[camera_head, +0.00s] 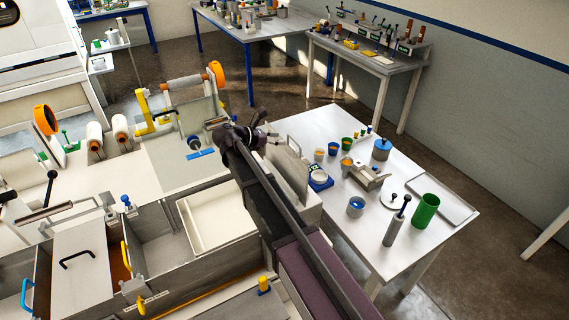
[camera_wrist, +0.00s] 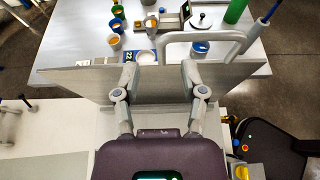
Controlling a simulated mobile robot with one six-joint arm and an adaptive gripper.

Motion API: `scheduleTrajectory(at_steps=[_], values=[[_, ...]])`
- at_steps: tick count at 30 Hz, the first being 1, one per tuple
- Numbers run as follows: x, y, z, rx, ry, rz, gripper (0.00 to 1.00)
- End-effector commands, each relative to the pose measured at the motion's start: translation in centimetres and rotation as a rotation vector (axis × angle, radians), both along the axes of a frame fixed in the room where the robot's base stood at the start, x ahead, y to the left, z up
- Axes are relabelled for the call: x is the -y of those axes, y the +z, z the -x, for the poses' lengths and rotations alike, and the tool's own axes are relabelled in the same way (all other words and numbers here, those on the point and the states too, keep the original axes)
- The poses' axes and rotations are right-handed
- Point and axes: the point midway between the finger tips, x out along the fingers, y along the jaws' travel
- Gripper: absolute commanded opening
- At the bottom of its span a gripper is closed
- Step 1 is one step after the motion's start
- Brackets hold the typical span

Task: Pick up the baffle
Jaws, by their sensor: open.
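What I take to be the baffle (camera_head: 285,172) is an upright pale grey plate with a bent bar handle (camera_head: 294,146) on top, at the left edge of the right-hand table. In the wrist view the baffle (camera_wrist: 85,80) spans most of the width, and its handle (camera_wrist: 208,36) rises right of centre. My gripper (camera_head: 264,136) is beside its upper left part. In the wrist view my gripper (camera_wrist: 159,70) is open and empty, with both fingertips over the plate's upper part, left of the handle's middle. I cannot tell whether they touch it. My arm hides some of the plate's lower part.
Left are open bath tanks (camera_head: 155,250) and a white tray (camera_head: 215,212). Dark floor lies beyond.

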Motion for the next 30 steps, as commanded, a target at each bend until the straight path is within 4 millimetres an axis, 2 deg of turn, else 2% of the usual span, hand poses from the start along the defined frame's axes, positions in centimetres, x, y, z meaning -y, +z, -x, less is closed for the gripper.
scheduleTrajectory(at_steps=[6,12,30], values=[[1.8,-1.5,-1.0,0.001,0.0,-0.001,0.54],[3.1,-2.1,-2.0,0.0,0.001,0.0,0.54],[3.2,-2.1,-2.1,0.0,0.003,0.0,0.54]])
